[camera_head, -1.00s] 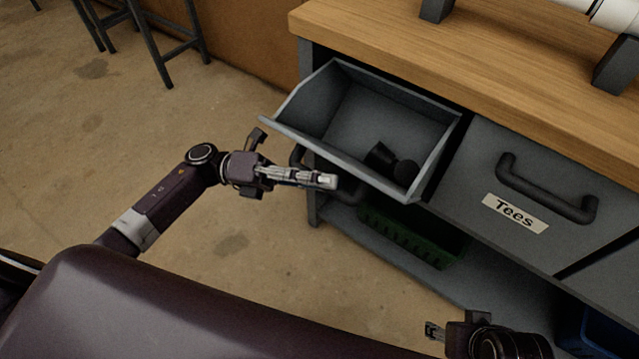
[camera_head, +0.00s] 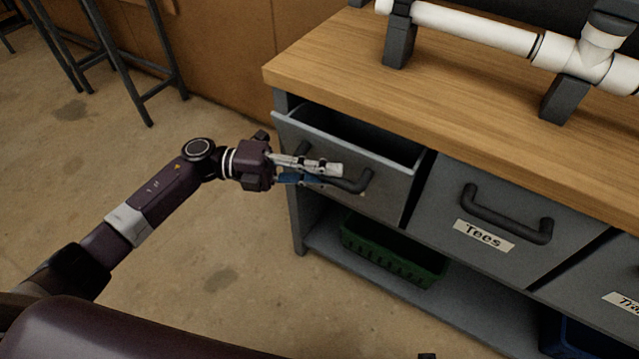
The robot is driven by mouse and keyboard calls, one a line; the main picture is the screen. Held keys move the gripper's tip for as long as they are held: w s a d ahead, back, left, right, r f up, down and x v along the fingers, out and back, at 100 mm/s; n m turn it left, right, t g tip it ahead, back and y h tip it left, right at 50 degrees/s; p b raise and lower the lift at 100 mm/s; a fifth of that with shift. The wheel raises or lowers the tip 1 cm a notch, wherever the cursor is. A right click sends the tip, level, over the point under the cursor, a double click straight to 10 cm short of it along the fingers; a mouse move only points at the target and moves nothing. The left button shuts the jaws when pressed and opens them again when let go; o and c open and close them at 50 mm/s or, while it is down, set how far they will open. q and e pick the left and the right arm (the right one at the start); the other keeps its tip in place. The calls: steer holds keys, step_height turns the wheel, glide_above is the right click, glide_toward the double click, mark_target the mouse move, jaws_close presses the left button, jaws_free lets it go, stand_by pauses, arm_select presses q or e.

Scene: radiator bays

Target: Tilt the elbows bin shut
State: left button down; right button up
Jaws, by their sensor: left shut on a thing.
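The elbows bin, going by its place as the leftmost grey tilt-out bin (camera_head: 388,193), leans slightly out from under the bench top, with a dark gap at its top. Its label does not show, and what lies inside is hidden. My left gripper (camera_head: 322,172) is at the bin's front, shut on its dark bar handle (camera_head: 358,184). My right gripper does not show.
The bin marked Tees (camera_head: 440,222) is closed beside it on the right. A green basket (camera_head: 392,255) sits on the low shelf underneath. White pipework (camera_head: 480,30) stands on the wooden bench top (camera_head: 400,100). Stools stand at the back left; the floor in front is clear.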

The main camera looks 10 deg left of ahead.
mark_target(343, 159)
arm_select(q)
steer(key=w, duration=0.1)
steer(key=w+d+r, duration=0.1)
steer(key=w, duration=0.1)
steer(key=shift+w+d+r, duration=0.1)
steer(key=shift+w+r, duration=0.05)
steer(key=shift+r, duration=0.05)
steer(key=shift+w+d+r+n+y, duration=0.2)
steer(key=shift+w+n, duration=0.15)
steer(key=shift+w, duration=0.2)
steer(key=shift+w+d+r+n+y, duration=0.1)
steer(key=shift+w+d+n, duration=0.1)
steer(key=shift+w+n, duration=0.25)
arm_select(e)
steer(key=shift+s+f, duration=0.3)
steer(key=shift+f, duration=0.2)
arm_select(q)
steer(key=shift+w, duration=0.2)
steer(key=c, duration=1.8)
jaws_free()
steer(key=shift+c, duration=0.2)
steer(key=a, duration=1.2)
steer(key=shift+s+r, duration=0.2)
steer(key=shift+s, duration=0.05)
